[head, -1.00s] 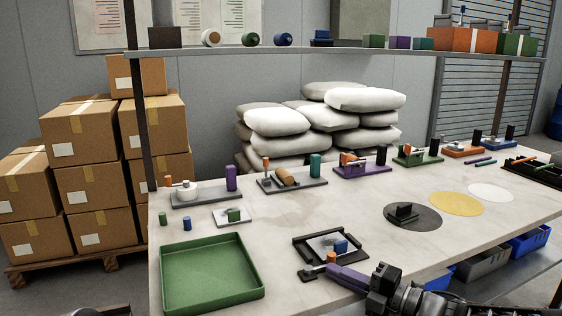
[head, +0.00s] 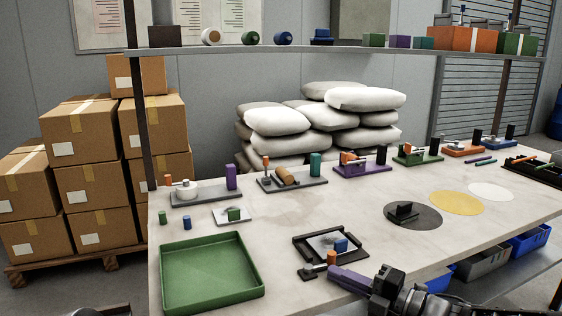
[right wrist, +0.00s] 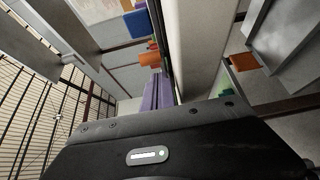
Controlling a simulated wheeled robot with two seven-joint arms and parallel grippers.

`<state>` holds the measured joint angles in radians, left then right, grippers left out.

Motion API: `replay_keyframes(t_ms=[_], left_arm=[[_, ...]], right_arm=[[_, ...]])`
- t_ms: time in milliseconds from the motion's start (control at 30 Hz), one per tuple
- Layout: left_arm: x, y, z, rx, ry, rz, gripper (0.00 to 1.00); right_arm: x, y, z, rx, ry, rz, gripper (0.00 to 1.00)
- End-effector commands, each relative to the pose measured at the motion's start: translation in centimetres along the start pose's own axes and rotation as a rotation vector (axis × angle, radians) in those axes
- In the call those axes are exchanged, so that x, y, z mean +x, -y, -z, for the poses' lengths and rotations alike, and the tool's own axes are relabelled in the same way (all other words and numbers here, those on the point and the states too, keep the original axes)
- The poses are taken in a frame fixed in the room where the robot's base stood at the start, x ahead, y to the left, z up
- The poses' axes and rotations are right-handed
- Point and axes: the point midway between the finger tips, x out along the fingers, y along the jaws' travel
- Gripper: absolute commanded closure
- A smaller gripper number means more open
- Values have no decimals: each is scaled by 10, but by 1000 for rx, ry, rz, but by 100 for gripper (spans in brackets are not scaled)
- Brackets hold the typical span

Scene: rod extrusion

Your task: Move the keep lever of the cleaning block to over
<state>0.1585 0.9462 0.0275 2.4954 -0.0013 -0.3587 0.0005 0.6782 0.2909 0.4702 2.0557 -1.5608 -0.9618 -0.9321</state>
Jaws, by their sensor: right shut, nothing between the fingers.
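Nearest my right gripper is a dark-framed block (head: 298,241) with a pale plate (head: 322,243) and a blue block (head: 341,246). At its front is a small dark lever-like piece (head: 308,272) beside an orange knob (head: 332,257). No label shows that this is the cleaning block. My right gripper (head: 332,276), with purple fingers, is shut and empty just in front of the orange knob. A small gap seems to separate them. In the right wrist view, the purple fingers (right wrist: 151,97) point toward an orange piece (right wrist: 150,60) with a blue one (right wrist: 138,23) beyond. My left gripper is out of view.
A green tray (head: 210,285) lies at the left. Several lever fixtures stand along the back, including a purple-based one (head: 362,171) and a green-based one (head: 418,160). A dark disc (head: 425,219) and yellow disc (head: 460,203) lie right. The table's middle is mostly clear.

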Motion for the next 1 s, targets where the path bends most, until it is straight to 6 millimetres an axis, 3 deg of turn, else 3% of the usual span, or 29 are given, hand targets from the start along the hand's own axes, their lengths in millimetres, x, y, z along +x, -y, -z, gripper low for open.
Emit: replay_keyframes(t_ms=[233,800,1000], left_arm=[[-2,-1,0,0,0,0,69],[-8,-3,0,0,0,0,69],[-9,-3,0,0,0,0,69]], right_arm=[[-4,-1,-5,-2,1,-1,100],[-46,0,-46,0,1,0,100],[-50,0,-50,-1,-1,0,100]])
